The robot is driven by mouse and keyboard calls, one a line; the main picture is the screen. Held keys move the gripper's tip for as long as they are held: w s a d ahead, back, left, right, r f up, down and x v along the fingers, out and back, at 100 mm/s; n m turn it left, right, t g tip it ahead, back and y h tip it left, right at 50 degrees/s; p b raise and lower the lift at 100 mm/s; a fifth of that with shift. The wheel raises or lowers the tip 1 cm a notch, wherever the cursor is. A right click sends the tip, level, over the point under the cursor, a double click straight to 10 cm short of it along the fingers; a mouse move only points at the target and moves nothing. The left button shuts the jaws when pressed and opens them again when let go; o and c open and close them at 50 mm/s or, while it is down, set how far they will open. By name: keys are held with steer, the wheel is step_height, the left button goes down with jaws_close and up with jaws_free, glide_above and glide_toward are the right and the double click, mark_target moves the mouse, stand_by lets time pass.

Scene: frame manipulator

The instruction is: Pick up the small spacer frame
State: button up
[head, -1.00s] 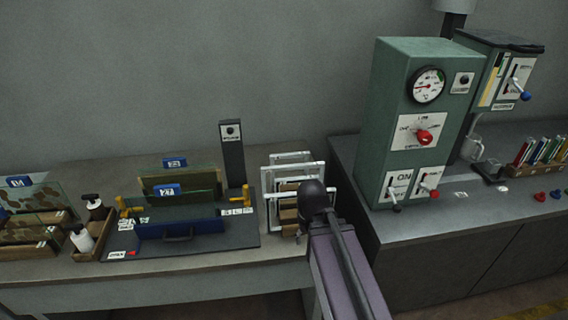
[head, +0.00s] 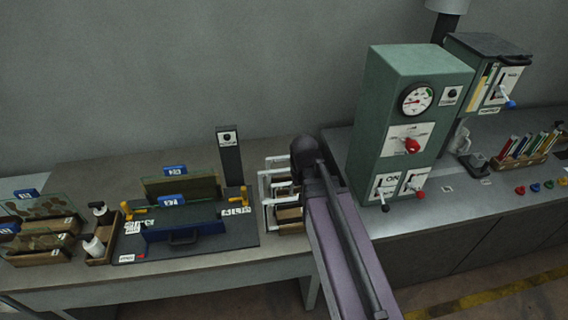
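White rectangular spacer frames (head: 263,188) stand upright in a wooden rack (head: 290,214) at the right end of the left bench. My arm covers their right side, so I cannot tell which one is the small frame. My arm reaches in from the bottom right, and its dark wrist end (head: 305,160) is over the right part of the rack. My gripper's fingers are hidden behind the arm. I cannot see whether they touch a frame.
A black fixture (head: 240,238) with glass panes (head: 180,188) and a dark post (head: 230,160) stands left of the rack. A green control cabinet (head: 405,110) with a gauge stands close on the right. Bottles (head: 94,246) and patterned panes (head: 40,208) are at far left.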

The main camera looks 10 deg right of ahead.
steer(key=w+r+m+p, duration=0.4)
steer(key=w+r, duration=0.1)
steer(key=w, duration=0.3)
steer(key=m, duration=1.2)
glide_above(285, 156)
steer(key=shift+d+r+g, duration=0.1)
steer(key=shift+r+g, duration=0.15)
steer(key=shift+g, duration=0.05)
steer(key=shift+s+f, duration=0.1)
steer(key=shift+f, duration=0.05)
step_height(285, 156, down, 8)
steer(key=b, duration=0.8)
steer(key=shift+f, duration=0.15)
steer(key=shift+f+b, duration=2.6)
steer(key=shift+b, duration=0.2)
steer(key=shift+c, duration=0.2)
jaws_close()
